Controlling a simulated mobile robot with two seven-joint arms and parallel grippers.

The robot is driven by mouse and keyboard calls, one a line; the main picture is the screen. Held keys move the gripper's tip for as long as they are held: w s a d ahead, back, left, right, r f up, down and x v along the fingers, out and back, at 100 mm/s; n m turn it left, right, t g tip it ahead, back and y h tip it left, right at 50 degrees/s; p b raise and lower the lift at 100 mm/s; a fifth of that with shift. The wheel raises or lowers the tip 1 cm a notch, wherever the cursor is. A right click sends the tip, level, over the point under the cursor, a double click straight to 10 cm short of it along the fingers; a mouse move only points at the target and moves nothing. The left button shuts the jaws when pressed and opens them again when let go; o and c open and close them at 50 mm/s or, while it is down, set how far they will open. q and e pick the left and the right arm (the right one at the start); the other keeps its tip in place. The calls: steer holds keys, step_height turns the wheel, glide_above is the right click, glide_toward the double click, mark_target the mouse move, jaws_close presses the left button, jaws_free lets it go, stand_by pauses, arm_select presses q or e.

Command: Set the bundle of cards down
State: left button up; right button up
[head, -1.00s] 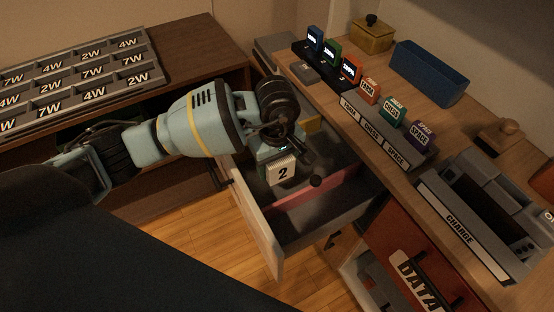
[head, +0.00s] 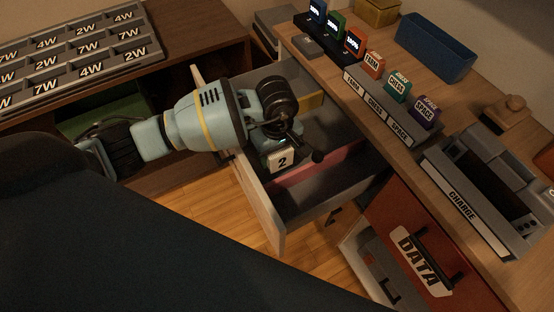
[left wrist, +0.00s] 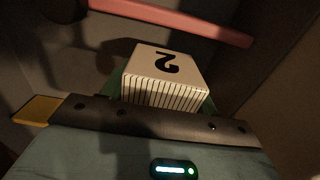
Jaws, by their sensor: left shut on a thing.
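The bundle of cards (head: 282,161) is a white block with a black 2 on its face. My left gripper (head: 276,146) is shut on it, inside the outline of the open grey drawer (head: 312,199). The bundle is beside the pink divider (head: 318,161). In the left wrist view the bundle (left wrist: 166,75) shows many card edges between green fingertips, with the divider (left wrist: 175,18) beyond it. I cannot tell whether its underside touches the drawer floor. My right gripper is not in view.
A yellow piece (head: 312,101) is at the drawer's far side. The desk above holds small coloured card boxes (head: 397,86), a blue bin (head: 436,47) and a charge dock (head: 478,190). A red DATA drawer (head: 420,250) is at right. The drawer's near compartment looks empty.

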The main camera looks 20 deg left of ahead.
mark_target(277, 162)
arm_select(q)
steer(key=shift+f, duration=1.8)
steer(key=shift+f+b, duration=0.15)
steer(key=shift+b, duration=0.15)
steer(key=o, duration=1)
step_height(277, 162, up, 12)
steer(key=shift+r+p, duration=0.15)
steer(key=shift+p, duration=0.5)
